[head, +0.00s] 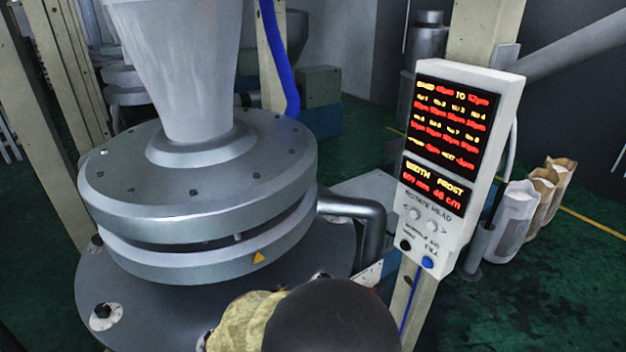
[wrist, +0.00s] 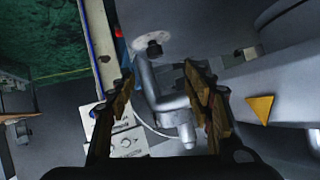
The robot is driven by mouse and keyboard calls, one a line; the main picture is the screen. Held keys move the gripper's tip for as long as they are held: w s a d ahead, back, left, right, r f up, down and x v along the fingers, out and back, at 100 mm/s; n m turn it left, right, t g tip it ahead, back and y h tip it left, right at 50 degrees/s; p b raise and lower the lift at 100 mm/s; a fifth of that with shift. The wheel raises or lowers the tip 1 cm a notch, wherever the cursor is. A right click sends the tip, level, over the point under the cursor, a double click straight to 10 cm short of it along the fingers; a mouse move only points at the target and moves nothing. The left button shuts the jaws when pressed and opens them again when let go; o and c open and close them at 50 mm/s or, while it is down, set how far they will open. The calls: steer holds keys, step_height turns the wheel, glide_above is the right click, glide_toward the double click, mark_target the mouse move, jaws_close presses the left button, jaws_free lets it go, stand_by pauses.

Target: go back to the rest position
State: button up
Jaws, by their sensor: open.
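My gripper (wrist: 158,80) shows in the wrist view with its two wood-coloured fingers well apart. Nothing is held between them. Beyond the gap are a grey bent pipe and fitting (wrist: 150,85). In the head view, a black rounded part and a yellowish covered part of my arm fill the bottom middle; the fingers cannot be made out there. The arm is close to the front of the round metal die head (head: 195,200), left of the control box (head: 455,165). Whether it touches anything cannot be told.
The control box has a red and yellow display, knobs and a blue button (head: 428,262). A bent pipe (head: 370,220) leaves the die head toward the box's post. A yellow warning triangle (wrist: 261,108) is near the right finger. Several sacks (head: 540,205) stand right on green floor.

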steer(key=w+r+n+t+y, duration=0.15)
steer(key=r+y, duration=0.25)
steer(key=r, duration=0.4)
steer(key=w+r+n+y, duration=0.2)
steer(key=w+r+y, duration=0.1)
steer(key=r, duration=0.4)
steer(key=s+d+r+n+g+y, duration=0.1)
steer(key=s+d+r+n+y, duration=0.1)
steer(key=s+d+r, duration=0.3)
steer(key=s+d+n+g+h, duration=0.1)
steer(key=s+d+g, duration=0.1)
steer(key=s+d, duration=0.8)
steer(key=s+d+n+g+h+b, duration=0.1)
steer(key=s+d+n+g+h, duration=0.1)
steer(key=s+d, duration=0.8)
steer(key=s+f+g, duration=0.1)
steer(key=s, duration=0.4)
steer(key=shift+s+d+h, duration=0.15)
steer(key=shift+d+h, duration=0.15)
steer(key=shift+d, duration=0.05)
steer(key=shift+g, duration=0.25)
